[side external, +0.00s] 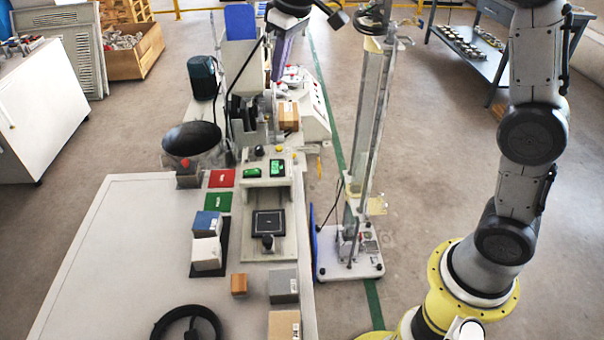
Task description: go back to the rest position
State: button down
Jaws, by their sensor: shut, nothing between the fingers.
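My gripper (277,72) hangs down from the top edge of the side external view, left of the glass column. Its fingers are shut and empty, held above the machine at the back of the bench. Its upper part is cut off by the picture edge. A blue block (206,224) and a white block (206,252) stand on a dark pad on the bench. A small orange-brown block (239,284), a grey block (283,285) and a tan block (284,325) stand nearer the front. A brown block (288,116) sits at the machine.
The tall clear column (371,130) stands right of the bench. A test device (268,223) with a black plate, a red pad (222,178) and a green pad (217,202) lie on the bench (110,240). A black ring (187,318) lies in front. The bench's left side is clear.

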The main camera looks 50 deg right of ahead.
jog(key=s+d+r+m+t, duration=0.1)
jog(key=s+r, duration=0.1)
jog(key=s, duration=0.8)
jog(key=s+d+r+t, duration=0.1)
jog(key=s+d+r, duration=0.1)
jog(key=s, duration=0.8)
jog(key=s+f+m, duration=0.1)
jog(key=s+f, duration=0.9)
jog(key=shift+d+f, duration=0.2)
